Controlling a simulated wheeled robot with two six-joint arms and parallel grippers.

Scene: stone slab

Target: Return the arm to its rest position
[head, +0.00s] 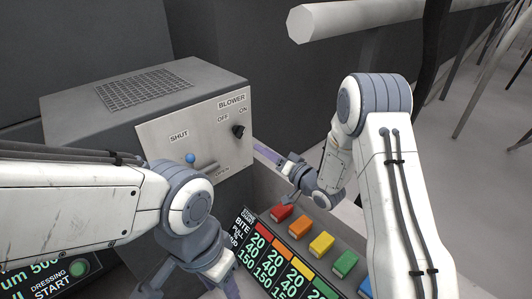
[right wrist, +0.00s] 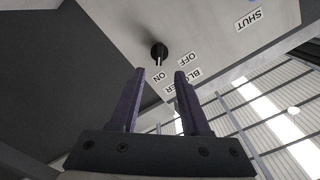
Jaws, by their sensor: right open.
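My right gripper (head: 268,153) is in front of the grey machine's panel, below and right of the blower knob, with its purple fingers pointing toward the panel. In the right wrist view my right gripper (right wrist: 159,75) is open, with nothing between the fingers. The black blower knob (head: 238,130) is on the panel beside the OFF and ON labels. It also shows beyond the fingertips in the right wrist view (right wrist: 158,51), apart from them. My left gripper (head: 225,287) is at the bottom edge, partly cut off, and its jaws cannot be made out.
The panel (head: 200,135) also carries a blue-tipped lever (head: 190,158) near the SHUT label. A row of coloured blocks, including a yellow one (head: 321,245), lies below my right gripper beside a chart (head: 270,262). A pale rail (head: 360,17) crosses the upper right. Open floor lies at the right.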

